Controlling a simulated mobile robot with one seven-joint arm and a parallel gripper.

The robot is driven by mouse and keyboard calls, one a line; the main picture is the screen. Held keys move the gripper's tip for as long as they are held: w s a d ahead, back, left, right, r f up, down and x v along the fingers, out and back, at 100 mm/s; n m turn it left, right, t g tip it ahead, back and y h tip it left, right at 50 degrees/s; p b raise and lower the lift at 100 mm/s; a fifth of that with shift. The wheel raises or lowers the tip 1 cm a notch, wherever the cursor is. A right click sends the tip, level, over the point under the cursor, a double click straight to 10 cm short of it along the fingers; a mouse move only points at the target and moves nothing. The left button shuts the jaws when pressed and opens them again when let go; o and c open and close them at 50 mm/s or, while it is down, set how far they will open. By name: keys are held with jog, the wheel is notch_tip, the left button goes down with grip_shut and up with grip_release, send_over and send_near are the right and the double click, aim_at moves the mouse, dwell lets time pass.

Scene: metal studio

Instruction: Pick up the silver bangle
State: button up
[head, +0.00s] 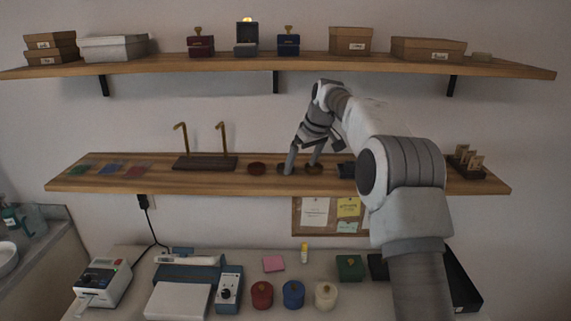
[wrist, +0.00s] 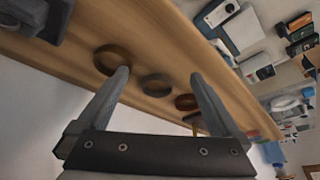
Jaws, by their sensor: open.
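The silver bangle (wrist: 156,84) is a dull grey ring lying on the wooden shelf, between two other rings. In the wrist view it shows between and beyond my fingertips. In the head view it is a dark ring (head: 281,168), partly hidden by one finger. My gripper (head: 301,167) is open and empty, pointing down at the lower shelf. In the wrist view, the fingers of my gripper (wrist: 160,74) spread either side of the silver bangle. I cannot tell how far above the shelf the tips are.
A brownish-gold ring (wrist: 112,60) lies close by my left finger in the wrist view. A reddish ring (wrist: 186,102) lies on the other side. A stand with two hooked posts (head: 205,163) is farther left on the lower shelf (head: 75,184). Boxes line the upper shelf (head: 170,63).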

jog(key=shift+w+a+p, duration=0.3)
jog(key=shift+w+a, duration=0.1)
jog(key=shift+w, duration=0.15)
jog(key=w+a+p, duration=0.2)
jog(key=w+p, duration=0.1)
jog(key=shift+a+r+p, duration=0.1)
jog(key=shift+r+p, duration=0.05)
jog(key=shift+p, duration=0.15)
jog(key=x, duration=0.3)
jog(key=shift+f, duration=0.2)
jog(key=shift+s, duration=0.1)
jog(key=c, duration=1.4)
jog(key=shift+o, duration=0.2)
jog(key=shift+r, duration=0.1)
